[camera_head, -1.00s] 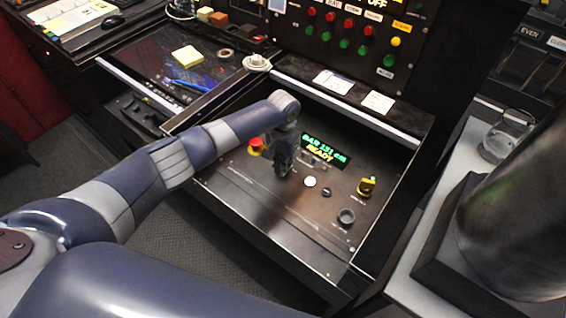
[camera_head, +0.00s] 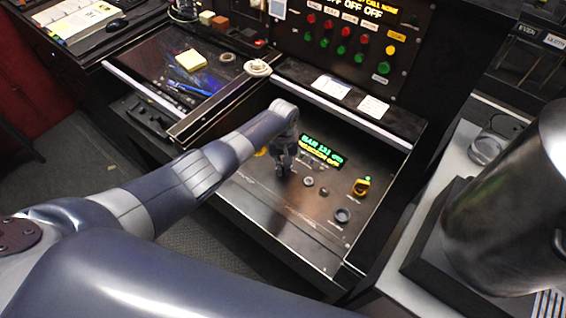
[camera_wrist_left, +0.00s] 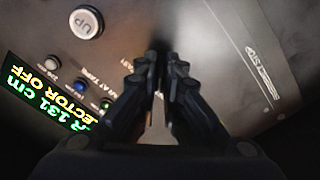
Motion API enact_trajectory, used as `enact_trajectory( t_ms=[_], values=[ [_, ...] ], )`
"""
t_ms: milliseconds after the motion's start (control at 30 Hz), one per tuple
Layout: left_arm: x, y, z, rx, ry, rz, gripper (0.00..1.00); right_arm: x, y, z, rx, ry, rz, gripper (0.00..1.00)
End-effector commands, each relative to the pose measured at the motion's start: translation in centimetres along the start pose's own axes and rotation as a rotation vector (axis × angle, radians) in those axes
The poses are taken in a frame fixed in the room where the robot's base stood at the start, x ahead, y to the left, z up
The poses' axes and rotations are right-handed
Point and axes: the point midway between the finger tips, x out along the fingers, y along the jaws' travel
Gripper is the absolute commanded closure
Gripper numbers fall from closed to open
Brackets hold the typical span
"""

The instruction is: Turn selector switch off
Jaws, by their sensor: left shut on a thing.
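The dark control panel (camera_head: 300,235) has a green and yellow display (camera_head: 321,150). In the left wrist view the display (camera_wrist_left: 50,95) reads "131 cm" and, partly cut off, "...ECTOR OFF". My left gripper (camera_head: 284,172) points down at the panel, left of the display's lower end. In the left wrist view my left gripper (camera_wrist_left: 163,62) has its fingers close together, shut on the selector switch. The switch is hidden by the fingers, so its angle cannot be seen. My right gripper is not in view.
A round "UP" button (camera_wrist_left: 86,22) is near the fingers. Red and green buttons line the upright panel (camera_head: 350,68) behind. A metal cylinder (camera_head: 510,190) stands at right.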

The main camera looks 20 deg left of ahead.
Motion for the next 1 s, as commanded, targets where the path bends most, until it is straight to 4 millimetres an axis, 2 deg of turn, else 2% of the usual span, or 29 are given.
enact_trajectory(
  t_ms=[633,667,733,1000],
  values=[
    [-0.18,0.06,-0.25,-0.056,0.006,0.002,1.00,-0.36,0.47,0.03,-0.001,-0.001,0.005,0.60],
    [-0.18,0.06,-0.25,-0.056,0.006,0.002,0.88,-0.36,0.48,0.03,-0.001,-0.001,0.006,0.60],
    [-0.18,0.05,-0.24,-0.056,0.006,0.002,0.72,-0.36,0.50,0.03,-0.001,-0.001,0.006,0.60],
    [-0.08,0.02,-0.12,-0.055,0.003,0.001,0.72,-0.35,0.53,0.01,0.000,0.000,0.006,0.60]
  ],
)
